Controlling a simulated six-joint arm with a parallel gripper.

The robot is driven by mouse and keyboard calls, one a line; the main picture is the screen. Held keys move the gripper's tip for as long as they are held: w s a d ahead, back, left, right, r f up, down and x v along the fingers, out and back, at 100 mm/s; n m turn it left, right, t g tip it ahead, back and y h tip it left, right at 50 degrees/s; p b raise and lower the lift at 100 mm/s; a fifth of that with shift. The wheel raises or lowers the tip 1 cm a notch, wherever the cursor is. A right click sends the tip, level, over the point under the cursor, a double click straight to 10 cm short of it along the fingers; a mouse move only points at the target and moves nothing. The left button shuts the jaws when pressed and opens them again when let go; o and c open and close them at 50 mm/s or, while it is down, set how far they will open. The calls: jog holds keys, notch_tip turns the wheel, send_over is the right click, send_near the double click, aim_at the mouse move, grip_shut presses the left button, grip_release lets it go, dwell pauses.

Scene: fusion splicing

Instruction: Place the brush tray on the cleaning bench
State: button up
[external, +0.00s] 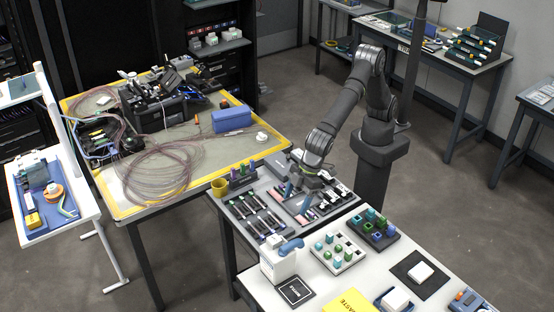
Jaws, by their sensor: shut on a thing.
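My gripper (308,182) is low over the grey-topped bench (228,205) in the middle of the external view, shut on a small tray that I take to be the brush tray (298,205). The tray is grey with slim reddish and blue pieces, and the gripper and wrist hide part of it. I cannot tell whether it touches the bench top. No label shows which surface is the cleaning bench; the grey-topped bench under my gripper may be it.
A rack of dark slim tools (262,215) and a yellow cup (220,187) stand left of my gripper. A row of black and white pieces (338,196) is close on the right. In front, a white table (335,283) holds a white dispenser (277,262) and block trays.

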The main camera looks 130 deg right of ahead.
jog(key=s+a, duration=0.3)
jog(key=a, duration=0.4)
jog(key=s+a, duration=0.4)
jog(key=a, duration=0.3)
send_over(356, 285)
jog(key=s, duration=0.1)
notch_tip(356, 285, down, 18)
jog(key=shift+s+r, duration=0.15)
jog(key=shift+r, duration=0.05)
jog(key=shift+f, duration=2)
jog(key=shift+f, duration=0.2)
jog(key=o, duration=1)
jog(key=shift+o, duration=0.2)
jog(key=shift+r, duration=0.1)
